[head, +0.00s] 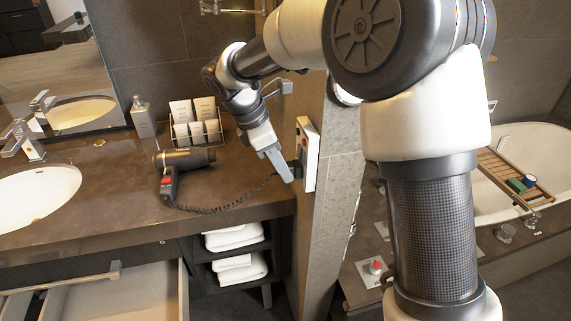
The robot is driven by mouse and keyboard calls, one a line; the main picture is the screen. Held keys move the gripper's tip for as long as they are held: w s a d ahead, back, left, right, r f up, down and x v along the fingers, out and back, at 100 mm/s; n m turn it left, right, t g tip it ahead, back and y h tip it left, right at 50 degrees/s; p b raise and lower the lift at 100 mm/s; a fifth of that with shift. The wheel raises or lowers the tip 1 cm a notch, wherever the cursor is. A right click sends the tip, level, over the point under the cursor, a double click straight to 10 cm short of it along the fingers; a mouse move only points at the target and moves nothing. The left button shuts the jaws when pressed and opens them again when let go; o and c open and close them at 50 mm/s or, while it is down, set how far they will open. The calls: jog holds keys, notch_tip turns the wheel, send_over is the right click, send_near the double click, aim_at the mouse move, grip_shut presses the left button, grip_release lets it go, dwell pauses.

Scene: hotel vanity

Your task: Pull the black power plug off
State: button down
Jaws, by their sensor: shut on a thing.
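The black power plug (297,169) is at the white socket panel (309,152) on the side wall, at the right end of the counter. My gripper (288,176) is at the plug, shut on it; the fingers hide part of the plug. I cannot tell whether the plug is seated in the panel or slightly apart from it. A coiled black cord (232,204) runs from the plug area to the black hair dryer (185,160) lying on the counter.
The brown counter (110,205) holds a sink (35,195), a bottle (143,117) and a rack of cards (198,132). An open drawer (120,295) juts out below at left. Towels (240,270) sit on shelves below. A bathtub (520,170) lies beyond the wall at right.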

jog(key=shift+s+a+p, duration=0.25)
jog(key=shift+a, duration=0.6)
jog(key=shift+s+a+p, duration=0.2)
jog(key=shift+a, duration=0.6)
jog(key=shift+a, duration=0.1)
jog(key=w+p+v, duration=0.1)
jog(key=p+v, duration=0.7)
jog(key=v, duration=0.1)
jog(key=shift+s+d, duration=0.2)
jog(key=shift+s, duration=0.3)
